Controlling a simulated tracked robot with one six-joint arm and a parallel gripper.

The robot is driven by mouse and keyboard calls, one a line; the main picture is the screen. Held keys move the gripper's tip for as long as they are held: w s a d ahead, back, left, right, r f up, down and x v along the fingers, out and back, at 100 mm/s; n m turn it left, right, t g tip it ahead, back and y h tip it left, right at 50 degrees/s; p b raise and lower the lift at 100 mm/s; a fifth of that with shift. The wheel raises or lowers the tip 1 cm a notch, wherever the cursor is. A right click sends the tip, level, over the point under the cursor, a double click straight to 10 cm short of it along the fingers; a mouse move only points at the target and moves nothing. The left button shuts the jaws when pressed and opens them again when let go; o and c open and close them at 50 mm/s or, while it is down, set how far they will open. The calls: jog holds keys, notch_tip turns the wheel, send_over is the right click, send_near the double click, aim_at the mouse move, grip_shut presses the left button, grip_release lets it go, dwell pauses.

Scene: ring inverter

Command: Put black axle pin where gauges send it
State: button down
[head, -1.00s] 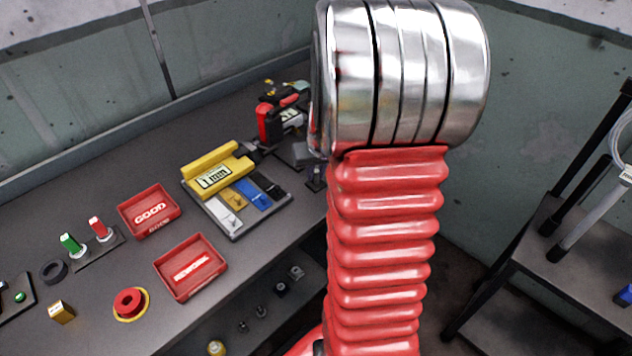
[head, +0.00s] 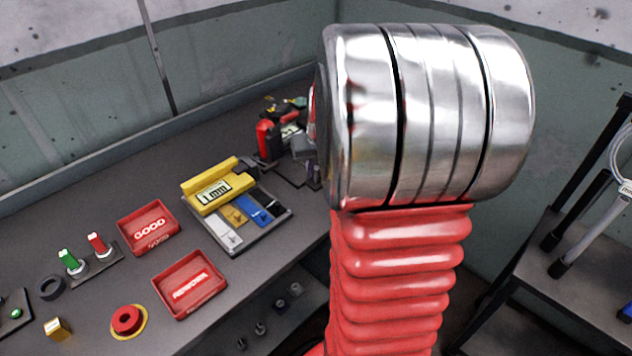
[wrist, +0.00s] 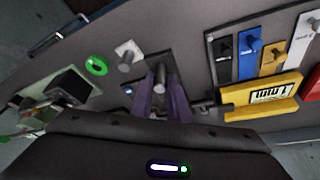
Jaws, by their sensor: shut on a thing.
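In the wrist view my gripper (wrist: 160,98), with purple fingers, is shut on a dark grey pin, the black axle pin (wrist: 160,74), whose rounded end shows between the fingertips. In the head view my arm hides most of the gripper. A yellow gauge (head: 218,187) with a display reading "1 mm" stands on the bench; it also shows in the wrist view (wrist: 262,97). Beside it a grey tray (head: 238,241) holds white, yellow, blue and black plates. A red and black device (head: 266,139) with a small display stands behind, its reading too small to tell.
A red GOOD bin (head: 130,222) and a red REWORK bin (head: 177,292) stand on the bench at left. Nearby are green and red switches (head: 85,254), a red button (head: 127,320) and a black ring (head: 51,287). A shelf below holds small parts.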

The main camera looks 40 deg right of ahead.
aim_at(316, 167)
jog(key=shift+r, duration=1.6)
